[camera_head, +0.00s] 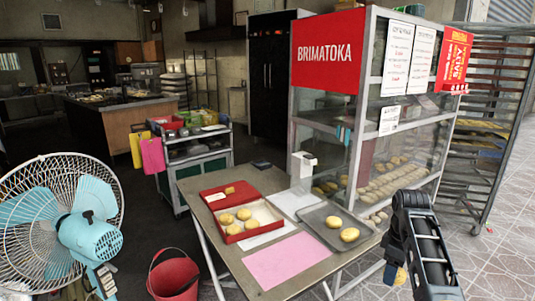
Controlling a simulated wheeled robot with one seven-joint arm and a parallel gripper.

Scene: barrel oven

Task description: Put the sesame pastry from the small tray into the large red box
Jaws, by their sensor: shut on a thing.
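My gripper (393,270) is at the right, beside the table's right edge and right of the small tray. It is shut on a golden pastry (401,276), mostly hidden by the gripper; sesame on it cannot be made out. The small grey tray (316,214) lies on the right of the table with two round golden pastries (349,235) on it. The large red box (232,239) stands open left of the tray, with several round pastries (244,214) on its pale inside.
A smaller red box (213,191) with a pastry lies behind the large one. A pink sheet (286,261) covers the table front. A glass display case (383,130) stands behind the table. A fan (62,215) and red bucket (173,276) stand left.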

